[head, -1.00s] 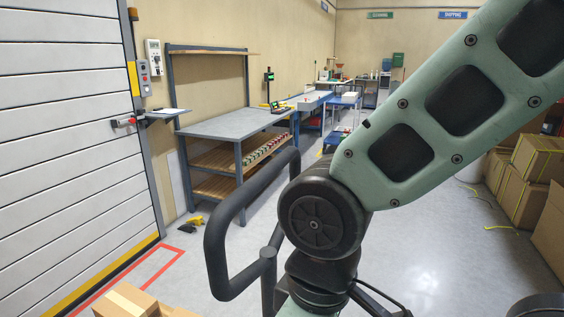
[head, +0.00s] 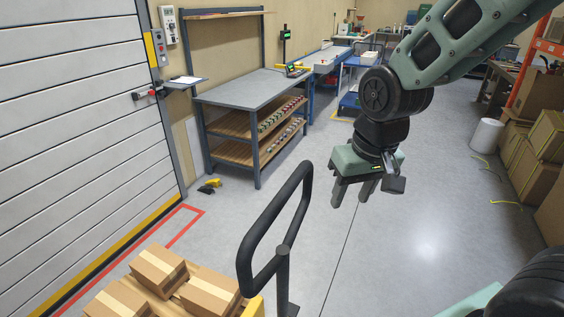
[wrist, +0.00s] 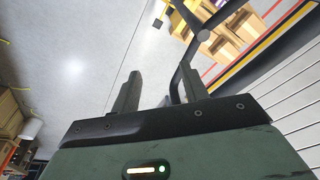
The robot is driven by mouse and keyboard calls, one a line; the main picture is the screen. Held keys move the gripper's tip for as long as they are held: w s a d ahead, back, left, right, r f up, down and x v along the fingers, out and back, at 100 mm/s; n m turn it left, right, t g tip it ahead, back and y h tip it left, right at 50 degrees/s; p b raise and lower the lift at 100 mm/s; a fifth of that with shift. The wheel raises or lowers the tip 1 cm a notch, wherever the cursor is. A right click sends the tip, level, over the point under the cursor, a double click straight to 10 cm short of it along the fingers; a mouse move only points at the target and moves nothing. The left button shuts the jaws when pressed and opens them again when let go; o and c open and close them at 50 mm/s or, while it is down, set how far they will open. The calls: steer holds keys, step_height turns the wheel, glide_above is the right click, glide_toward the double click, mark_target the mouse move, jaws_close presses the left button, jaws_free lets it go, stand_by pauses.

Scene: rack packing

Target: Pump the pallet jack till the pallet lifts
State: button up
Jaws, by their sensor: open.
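The pallet jack's black loop handle (head: 272,225) stands upright at the lower middle of the head view. It also shows in the wrist view (wrist: 184,70), beyond my gripper. My gripper (head: 350,196) is open and empty, pointing down, to the right of the handle and apart from it in the head view. Its two fingers show in the wrist view (wrist: 160,95). The pallet is largely hidden under cardboard boxes (head: 160,268) at the lower left; whether it touches the floor cannot be seen.
A grey workbench (head: 245,90) with wooden shelves stands behind. A roller door (head: 80,130) is at the left, with red floor lines (head: 190,222) before it. Stacked cartons (head: 530,150) line the right side.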

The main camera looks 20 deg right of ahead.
step_height(320, 180, up, 4)
steer(key=w+m+p, duration=0.1)
steer(key=w+m, duration=0.1)
steer(key=m+y, duration=0.1)
steer(key=m, duration=0.5)
glide_toward(281, 196)
steer(key=shift+g, duration=0.3)
steer(key=f, duration=0.3)
steer(key=w+f+p, duration=0.1)
steer(key=f, duration=0.2)
steer(key=a+f+p, duration=0.1)
steer(key=f, duration=0.2)
steer(key=shift+w, duration=0.35)
jaws_close()
